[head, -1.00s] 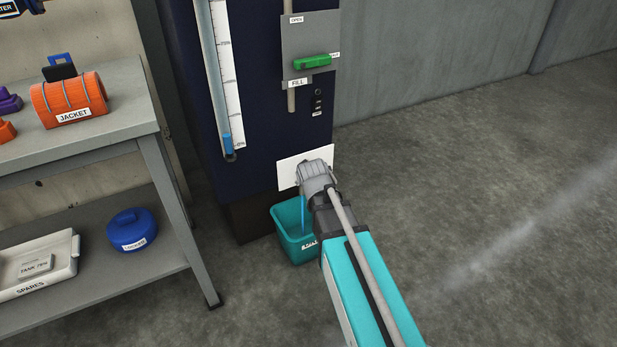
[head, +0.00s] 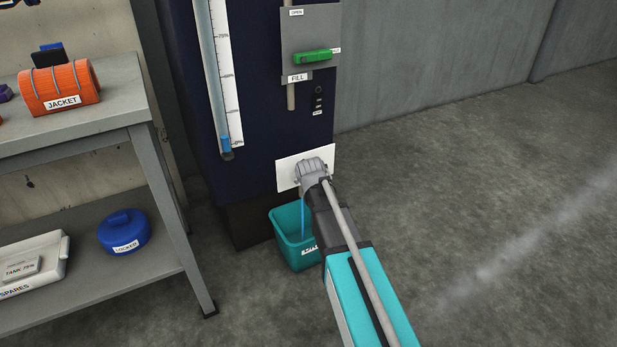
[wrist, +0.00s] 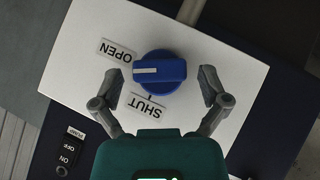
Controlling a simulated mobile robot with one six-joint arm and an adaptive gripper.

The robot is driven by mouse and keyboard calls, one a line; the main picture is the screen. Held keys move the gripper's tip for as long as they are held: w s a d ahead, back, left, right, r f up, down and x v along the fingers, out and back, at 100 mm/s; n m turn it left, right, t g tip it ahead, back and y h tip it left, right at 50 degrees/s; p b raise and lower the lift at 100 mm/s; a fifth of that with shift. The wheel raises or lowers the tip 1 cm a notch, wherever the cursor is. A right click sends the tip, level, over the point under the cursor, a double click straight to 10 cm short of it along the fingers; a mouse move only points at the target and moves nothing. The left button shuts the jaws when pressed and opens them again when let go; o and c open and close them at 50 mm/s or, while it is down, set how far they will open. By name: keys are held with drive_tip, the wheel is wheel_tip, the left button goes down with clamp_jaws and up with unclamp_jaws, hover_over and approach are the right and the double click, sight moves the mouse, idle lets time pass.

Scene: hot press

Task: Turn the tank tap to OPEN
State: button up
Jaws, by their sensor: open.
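The tank tap is a round blue knob (wrist: 160,72) on a white plate (wrist: 205,50) in the wrist view. Its white pointer line points left, between the OPEN label (wrist: 118,50) and the SHUT label (wrist: 147,104). It lies nearer level with OPEN. My gripper (wrist: 160,84) is open, with one finger on each side of the knob and gaps visible to both. In the head view my gripper (head: 315,170) is in front of the white plate (head: 292,163) and hides the knob. A thin blue stream (head: 303,216) falls below it into a teal bucket (head: 278,222).
The dark blue tank (head: 262,130) carries a level tube and a green FILL handle (head: 313,56) above the plate. The floor at right is clear.

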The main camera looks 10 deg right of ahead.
idle(0.3)
drive_tip(key=c, duration=1.1)
drive_tip(key=shift+w, duration=0.1)
drive_tip(key=shift+c, duration=0.2)
drive_tip(key=shift+d, duration=0.1)
drive_tip(key=shift+r+y+p, duration=0.1)
drive_tip(key=shift+y+p, duration=0.2)
drive_tip(key=shift+p, duration=0.05)
drive_tip(key=shift+w+d+m+g+y+p, duration=0.15)
drive_tip(key=shift+m+g+y+p, duration=0.25)
drive_tip(key=shift+m+g+y, duration=0.75)
drive_tip(key=shift+t+y, duration=0.35)
drive_tip(key=shift+y, duration=0.2)
